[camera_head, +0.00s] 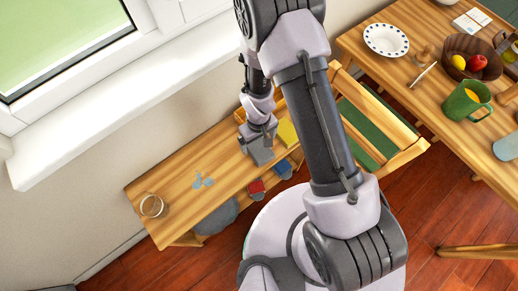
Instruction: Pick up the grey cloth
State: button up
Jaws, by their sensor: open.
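My gripper (260,147) is above the wooden bench by the window, pointing down near its back edge. It is open, though its fingers are small and partly merged with what lies below. A grey patch (261,156) shows right under the fingers and looks like the grey cloth. I cannot tell whether the fingers touch it. A yellow item (288,133) lies just right of the gripper. A red item (256,187) and a blue item (283,168) are at the bench's front edge.
A flat pale blue-grey patch (203,181) and a clear glass (151,205) are on the left of the bench (165,185). A wooden chair with green (365,130) stands right of my arm. The table at right holds a plate (387,40), fruit bowl (458,65) and green mug (467,101).

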aim_at(259, 148)
notch_tip(259, 148, down, 6)
jog(key=b, duration=0.3)
jog(key=shift+s, duration=0.1)
jog(key=shift+d+r, duration=0.1)
jog(key=shift+r, duration=0.05)
jog(key=c, duration=1.4)
